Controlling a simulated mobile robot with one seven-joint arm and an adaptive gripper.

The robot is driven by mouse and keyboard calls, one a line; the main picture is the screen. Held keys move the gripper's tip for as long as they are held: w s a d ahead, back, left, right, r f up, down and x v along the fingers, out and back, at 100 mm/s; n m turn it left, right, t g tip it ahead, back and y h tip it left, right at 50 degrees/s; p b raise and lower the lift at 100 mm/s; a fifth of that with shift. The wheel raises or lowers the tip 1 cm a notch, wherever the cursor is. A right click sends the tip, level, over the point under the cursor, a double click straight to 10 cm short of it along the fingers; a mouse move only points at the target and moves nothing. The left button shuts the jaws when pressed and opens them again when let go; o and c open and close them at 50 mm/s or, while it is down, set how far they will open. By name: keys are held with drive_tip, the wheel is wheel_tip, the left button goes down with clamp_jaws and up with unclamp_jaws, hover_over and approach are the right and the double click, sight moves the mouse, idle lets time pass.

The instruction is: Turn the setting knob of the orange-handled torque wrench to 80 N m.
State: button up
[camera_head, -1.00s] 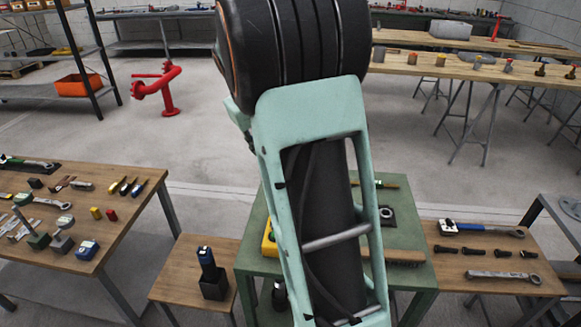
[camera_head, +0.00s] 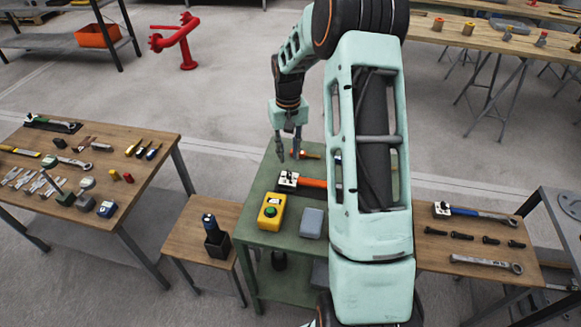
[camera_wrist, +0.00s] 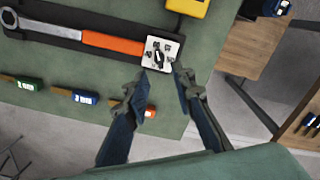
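The orange-handled torque wrench (camera_head: 312,183) lies on the green table (camera_head: 256,190), its far part hidden behind my arm in the head view. In the wrist view its orange handle (camera_wrist: 112,43) and steel ratchet head lie in a dark tray. At the handle's end is a white square plate (camera_wrist: 160,54) with dark markings and a dark knob (camera_wrist: 158,58) in its middle. The plate also shows in the head view (camera_head: 288,180). My gripper (camera_wrist: 162,76) is open and empty, its fingertips beside the plate's near edge. The marked setting is too small to read.
A yellow box with a green button (camera_head: 271,212) and a grey box (camera_head: 312,223) stand near the wrench. Several coloured-ended tools (camera_wrist: 83,97) lie along the table edge. A blue-handled wrench (camera_head: 475,214) lies on the right bench. A dark holder (camera_head: 217,244) stands on the left stool.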

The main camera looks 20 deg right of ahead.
sight(289, 174)
wheel_tip(289, 174, down, 8)
drive_tip(key=shift+r+p, duration=0.1)
drive_tip(key=shift+p, duration=0.25)
drive_tip(key=shift+c, duration=0.2)
clamp_jaws()
